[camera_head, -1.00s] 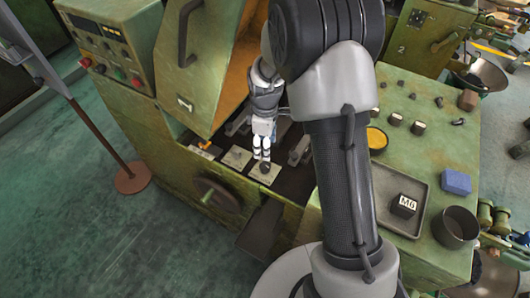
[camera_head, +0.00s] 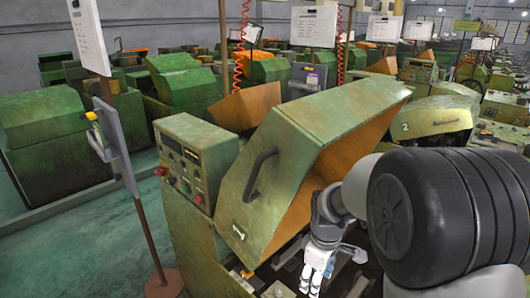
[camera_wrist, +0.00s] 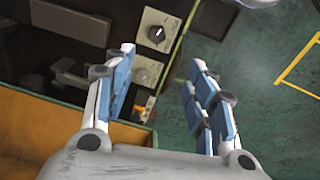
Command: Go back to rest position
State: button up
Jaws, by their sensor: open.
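My gripper (camera_head: 312,280) hangs at the lower middle of the head view, in front of the open bay of the green heading machine (camera_head: 195,240). In the wrist view my gripper (camera_wrist: 160,95) shows two blue-padded fingers spread apart with nothing between them. Below the fingers in the wrist view lie the machine's dark bay, a plate with a black knob (camera_wrist: 156,33) and the green floor (camera_wrist: 245,60). The machine's raised cover (camera_head: 310,125) has a dark handle and an orange inside.
A control panel (camera_head: 185,160) with buttons stands left of the cover. A post on a round foot (camera_head: 163,284) holds a board at the left. Rows of green machines (camera_head: 50,130) fill the back. Open green floor (camera_head: 110,235) lies at the left.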

jog(key=s+r+m+t, duration=0.2)
jog(key=s+r+m, duration=0.3)
jog(key=s+r, duration=0.65)
jog(key=s+r+m+t, duration=0.1)
jog(key=s+r+m, duration=0.3)
jog(key=s, duration=0.8)
jog(key=shift+s+r+m+t, duration=0.3)
jog(key=shift+r+m+t, duration=0.1)
jog(key=shift+m, duration=0.2)
